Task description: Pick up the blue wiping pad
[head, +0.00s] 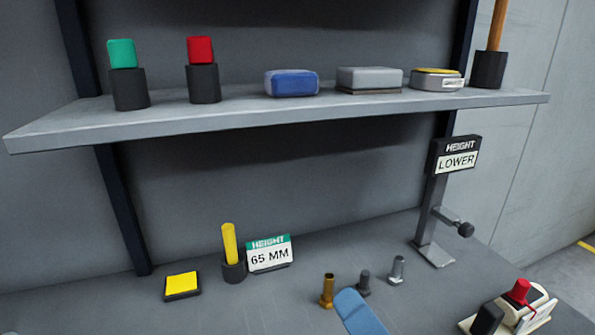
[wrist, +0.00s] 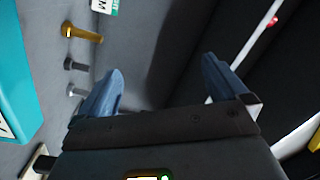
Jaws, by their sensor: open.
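The blue wiping pad (head: 292,84) lies on the shelf in the head view, between the red-topped black holder and a grey block. A light blue finger of my gripper (head: 360,312) shows at the bottom edge of the head view, low over the bench and well below the shelf. In the wrist view my gripper (wrist: 161,70) has its two blue fingers wide apart, with nothing held between them. The pad is not visible in the wrist view.
The shelf (head: 270,115) also bears green-topped and red-topped holders, a grey block (head: 369,79), a round tin (head: 436,79) and a wooden-handled tool. Below stand bolts (head: 328,291), a yellow rod (head: 230,245), signs and a LOWER post (head: 436,210).

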